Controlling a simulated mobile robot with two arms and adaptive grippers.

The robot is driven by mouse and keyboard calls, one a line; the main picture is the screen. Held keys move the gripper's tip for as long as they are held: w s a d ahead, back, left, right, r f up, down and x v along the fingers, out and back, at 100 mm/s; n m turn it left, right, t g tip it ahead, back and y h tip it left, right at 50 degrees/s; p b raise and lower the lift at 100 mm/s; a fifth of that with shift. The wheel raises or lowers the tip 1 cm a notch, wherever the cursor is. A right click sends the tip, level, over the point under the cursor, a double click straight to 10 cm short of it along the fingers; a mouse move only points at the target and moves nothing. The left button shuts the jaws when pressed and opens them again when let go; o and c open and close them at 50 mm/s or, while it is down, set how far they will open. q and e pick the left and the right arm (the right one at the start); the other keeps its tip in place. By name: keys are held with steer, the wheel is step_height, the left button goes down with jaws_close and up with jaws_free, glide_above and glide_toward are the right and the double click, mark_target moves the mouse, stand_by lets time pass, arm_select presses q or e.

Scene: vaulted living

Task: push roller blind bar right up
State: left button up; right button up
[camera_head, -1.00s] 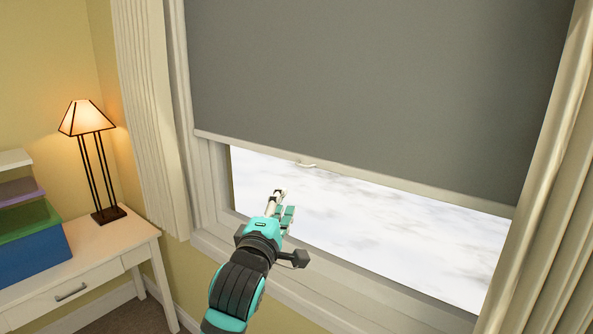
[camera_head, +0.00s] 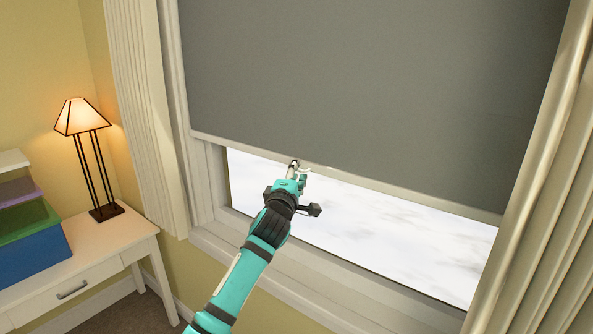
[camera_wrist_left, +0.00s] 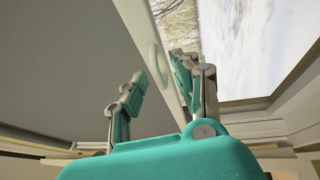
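The grey roller blind (camera_head: 370,80) hangs over the upper part of the window. Its pale bottom bar (camera_head: 410,193) slants across the head view, with a small pull handle near its middle. My left gripper (camera_head: 295,166) reaches up to the bar at that handle and partly hides it. In the left wrist view, the gripper (camera_wrist_left: 160,78) is open, its two fingers apart on either side of the bar (camera_wrist_left: 139,28) and its curved handle (camera_wrist_left: 155,63). I cannot tell whether the fingers touch the bar. My right gripper is not in view.
Below the bar is bright window glass (camera_head: 400,225) above a white sill (camera_head: 290,275). Curtains hang at the left (camera_head: 150,120) and right (camera_head: 540,190). A white desk (camera_head: 110,245) with a lit lamp (camera_head: 82,118) and stacked boxes (camera_head: 35,250) stands at the left.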

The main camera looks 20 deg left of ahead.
arm_select(q)
jaws_close()
stand_by(0.5)
steer(key=shift+w, duration=0.1)
